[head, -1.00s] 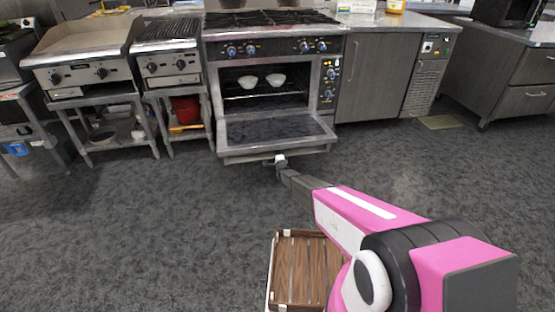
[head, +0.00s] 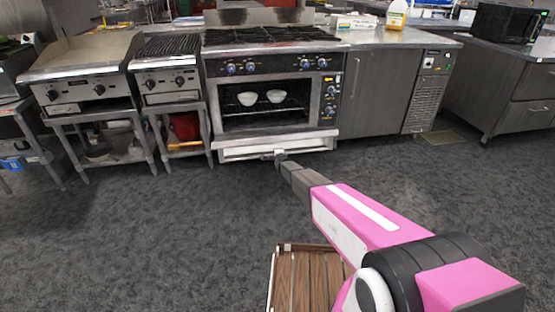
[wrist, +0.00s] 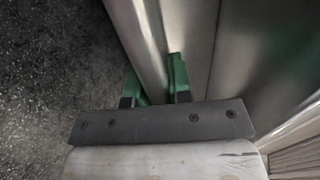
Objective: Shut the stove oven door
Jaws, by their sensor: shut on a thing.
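The oven door (head: 240,152) under the stove (head: 275,95) is partly open. My gripper (head: 279,154) is at the middle of the door's front edge. In the wrist view, the green fingers of my gripper (wrist: 156,82) stand on either side of a silver bar (wrist: 145,40) at the door and grip it. I cannot tell whether it is the handle or the edge.
A griddle (head: 85,65) and a grill (head: 168,75) stand on metal frames to the left. Grey cabinets (head: 375,92) adjoin the stove on the right. A wooden slatted crate (head: 305,278) is near my arm at the bottom. The grey floor (head: 150,230) in front is largely clear.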

